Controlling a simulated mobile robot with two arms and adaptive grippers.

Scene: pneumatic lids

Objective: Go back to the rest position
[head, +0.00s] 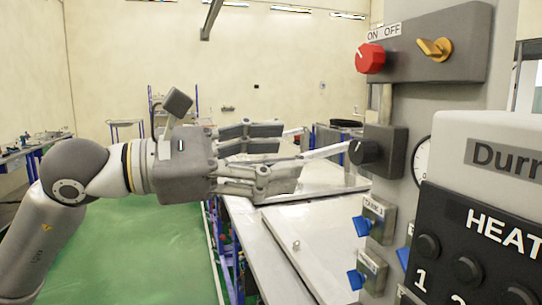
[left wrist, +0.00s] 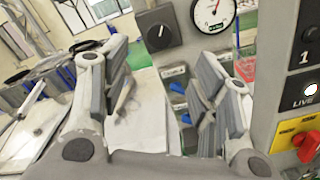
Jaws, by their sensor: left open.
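My left gripper (head: 290,145) reaches in from the left in the head view, level with a black knob (head: 366,152) on a dark box. Its fingers are spread and nothing is between them. One finger lies close to the knob in the picture; I cannot tell whether they touch. In the left wrist view the open fingers of the left gripper (left wrist: 168,90) frame a white surface, and the black knob (left wrist: 158,36) is beyond them. My right gripper is not in view.
A grey panel carries a red knob (head: 370,58), a yellow switch (head: 435,48), blue valve handles (head: 362,226) and a gauge (left wrist: 213,14). A black HEAT panel (head: 470,250) stands at the right. A white bench (head: 255,245) is below. Green floor (head: 140,250) is open at the left.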

